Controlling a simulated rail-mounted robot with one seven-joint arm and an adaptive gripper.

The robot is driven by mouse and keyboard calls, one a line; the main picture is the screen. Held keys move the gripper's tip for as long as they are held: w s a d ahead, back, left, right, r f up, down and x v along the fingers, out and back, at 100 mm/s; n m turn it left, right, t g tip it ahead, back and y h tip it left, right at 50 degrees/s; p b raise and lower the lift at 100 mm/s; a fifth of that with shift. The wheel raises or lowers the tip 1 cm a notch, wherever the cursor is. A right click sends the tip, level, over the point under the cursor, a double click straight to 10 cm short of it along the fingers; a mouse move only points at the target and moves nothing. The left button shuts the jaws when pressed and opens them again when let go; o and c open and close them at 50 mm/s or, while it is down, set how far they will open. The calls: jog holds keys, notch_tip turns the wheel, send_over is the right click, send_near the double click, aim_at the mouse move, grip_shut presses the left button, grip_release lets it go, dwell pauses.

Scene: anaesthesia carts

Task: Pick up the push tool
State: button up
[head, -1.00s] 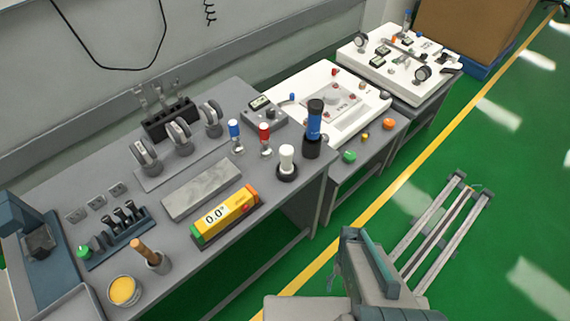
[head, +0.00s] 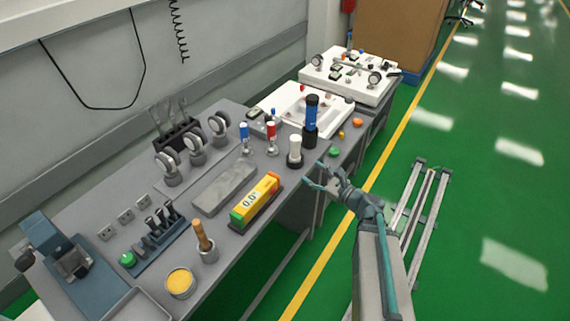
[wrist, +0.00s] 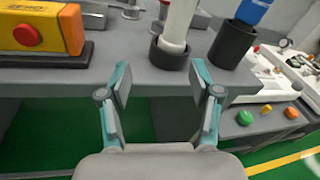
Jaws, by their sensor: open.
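I cannot tell for certain which item is the push tool. A white cylindrical tool (head: 295,146) stands upright in a round black holder (head: 294,163) near the bench's front edge. The white tool also shows in the wrist view (wrist: 178,24), its top cut off. A blue and black cylinder (head: 311,108) stands upright in a taller black holder (head: 310,137) to its right. My gripper (head: 317,174) is open and empty at the bench's front edge. In the wrist view my gripper (wrist: 162,77) faces the white tool's holder, with its fingers short of it.
Red (head: 271,133) and blue (head: 244,133) capped items stand behind. Green (head: 334,152) and orange (head: 358,123) knobs are to the right.

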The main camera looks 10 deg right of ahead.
aim_at(298, 155)
jog(key=w+m, duration=0.1)
jog(key=w, duration=0.1)
jog(key=w+a+m, duration=0.1)
jog(key=w+a+r+m+t+p, duration=0.1)
jog(key=w, duration=0.1)
jog(key=shift+w+r+m, duration=0.1)
jog(key=shift+w+m, duration=0.2)
jog(key=shift+p+x, duration=0.9)
jog(key=shift+x, duration=1.65)
jog(key=shift+d, duration=0.15)
grip_shut()
